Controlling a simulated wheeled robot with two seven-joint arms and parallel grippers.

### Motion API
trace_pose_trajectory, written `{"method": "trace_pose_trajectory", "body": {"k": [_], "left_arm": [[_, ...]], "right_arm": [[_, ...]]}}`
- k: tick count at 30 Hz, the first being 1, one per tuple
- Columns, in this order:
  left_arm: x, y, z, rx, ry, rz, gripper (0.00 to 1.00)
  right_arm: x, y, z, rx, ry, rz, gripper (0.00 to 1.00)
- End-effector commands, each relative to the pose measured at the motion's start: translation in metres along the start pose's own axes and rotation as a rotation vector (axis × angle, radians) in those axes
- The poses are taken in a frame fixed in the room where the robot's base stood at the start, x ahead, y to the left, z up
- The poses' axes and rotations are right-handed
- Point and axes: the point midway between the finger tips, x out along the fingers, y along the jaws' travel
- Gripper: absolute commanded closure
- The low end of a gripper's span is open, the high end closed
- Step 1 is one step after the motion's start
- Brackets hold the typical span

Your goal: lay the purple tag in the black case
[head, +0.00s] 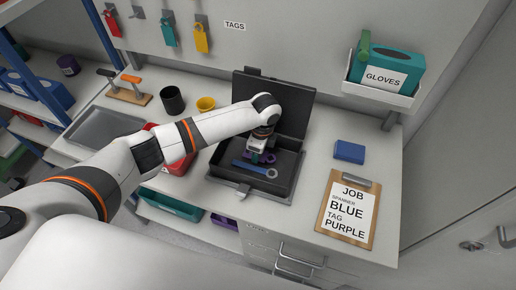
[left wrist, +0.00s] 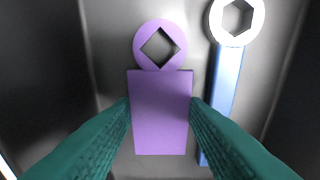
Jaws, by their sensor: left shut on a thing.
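The black case (head: 225,176) stands open on the bench, its lid raised at the back. My left gripper (head: 259,157) reaches down into it. In the left wrist view my left gripper (left wrist: 160,108) has a finger at each side of the purple tag (left wrist: 160,125), shut on its body. The tag has a round head with a diamond hole. It is inside the case; I cannot tell whether it touches the floor. The blue spanner (left wrist: 226,85) lies in the case beside the tag, its ring end pale. My right gripper is not in view.
A clipboard (head: 333,226) reads spanner blue, tag purple. A blue box (head: 349,151) lies right of the case. A red bin (head: 172,168), a black cup (head: 172,100) and a yellow cup (head: 206,104) stand left. A gloves shelf (head: 378,96) juts from the wall.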

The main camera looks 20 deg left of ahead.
Motion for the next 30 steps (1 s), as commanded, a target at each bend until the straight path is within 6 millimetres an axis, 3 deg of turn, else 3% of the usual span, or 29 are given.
{"method": "trace_pose_trajectory", "body": {"k": [5, 6, 10, 16, 19, 21, 30], "left_arm": [[-0.0003, 0.0000, 0.0001, 0.000, 0.000, 0.000, 0.77], [-0.0003, 0.0000, 0.0001, 0.000, 0.000, 0.000, 0.55], [-0.0004, 0.0000, 0.0001, 0.000, 0.000, 0.000, 0.35], [-0.0003, -0.0001, 0.0001, 0.000, 0.000, 0.000, 0.35], [-0.0003, -0.0001, 0.0000, 0.000, 0.000, 0.000, 0.18], [-0.0003, -0.0001, 0.0000, 0.000, 0.000, 0.000, 0.14], [-0.0009, 0.0008, -0.0002, 0.000, 0.000, 0.002, 0.13]], "right_arm": [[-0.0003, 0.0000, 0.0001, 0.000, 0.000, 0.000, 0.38], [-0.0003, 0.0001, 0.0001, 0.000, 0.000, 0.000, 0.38], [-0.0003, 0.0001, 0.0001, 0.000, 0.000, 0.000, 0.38], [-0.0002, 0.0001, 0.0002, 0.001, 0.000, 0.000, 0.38], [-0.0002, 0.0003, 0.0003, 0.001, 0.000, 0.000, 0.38], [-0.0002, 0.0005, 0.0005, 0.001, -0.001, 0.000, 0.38], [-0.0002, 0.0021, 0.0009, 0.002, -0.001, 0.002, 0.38]]}}
